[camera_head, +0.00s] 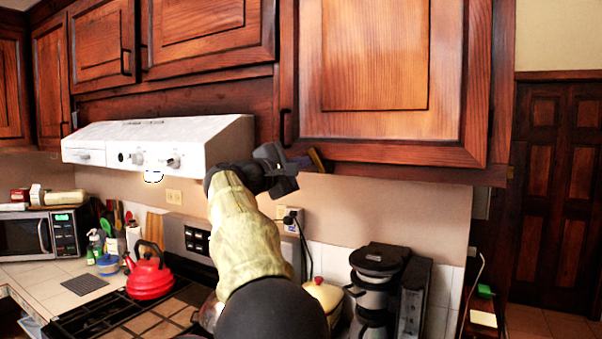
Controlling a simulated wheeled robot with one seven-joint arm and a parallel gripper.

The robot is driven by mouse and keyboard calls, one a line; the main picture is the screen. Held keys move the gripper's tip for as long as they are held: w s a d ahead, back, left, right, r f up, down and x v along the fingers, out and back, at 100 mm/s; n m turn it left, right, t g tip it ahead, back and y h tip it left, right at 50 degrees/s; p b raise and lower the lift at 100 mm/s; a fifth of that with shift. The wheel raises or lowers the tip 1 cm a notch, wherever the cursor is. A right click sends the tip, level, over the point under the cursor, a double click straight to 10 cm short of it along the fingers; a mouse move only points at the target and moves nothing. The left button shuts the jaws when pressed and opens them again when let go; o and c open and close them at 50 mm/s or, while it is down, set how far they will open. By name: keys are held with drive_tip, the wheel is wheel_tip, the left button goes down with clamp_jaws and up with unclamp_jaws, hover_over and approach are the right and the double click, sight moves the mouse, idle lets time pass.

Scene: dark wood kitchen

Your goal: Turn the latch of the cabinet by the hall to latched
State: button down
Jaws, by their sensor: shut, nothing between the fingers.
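The wooden upper cabinet (376,60) nearest the hall doorway hangs at the upper right, its door closed against the frame. A dark handle (286,126) sits at the door's lower left. A small brown and yellowish piece (317,159) shows at the cabinet's lower edge, just right of my gripper; I cannot tell whether it is the latch or how it is turned. My gripper (284,170) is shut and empty, just below the handle and in front of the cabinet's lower left corner. The gripper hides part of that corner, and contact cannot be told.
A white range hood (160,142) is close to the left of my gripper. Below are a red kettle (150,274) on the stove (110,315) and a coffee maker (385,285). A microwave (38,234) stands far left. A dark hall door (560,190) is at right.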

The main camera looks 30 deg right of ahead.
drive_tip(key=shift+s+d+r+m+g+y, duration=0.15)
drive_tip(key=shift+r+m, duration=0.15)
drive_tip(key=shift+m, duration=0.6)
drive_tip(key=shift+s+r+m+g+y, duration=0.1)
drive_tip(key=shift+s+r+m+y, duration=0.15)
drive_tip(key=shift+m, duration=0.65)
drive_tip(key=shift+s+d+r+m+g+y, duration=0.1)
drive_tip(key=shift+r+m, duration=0.2)
drive_tip(key=shift+m, duration=0.6)
drive_tip(key=shift+w, duration=0.1)
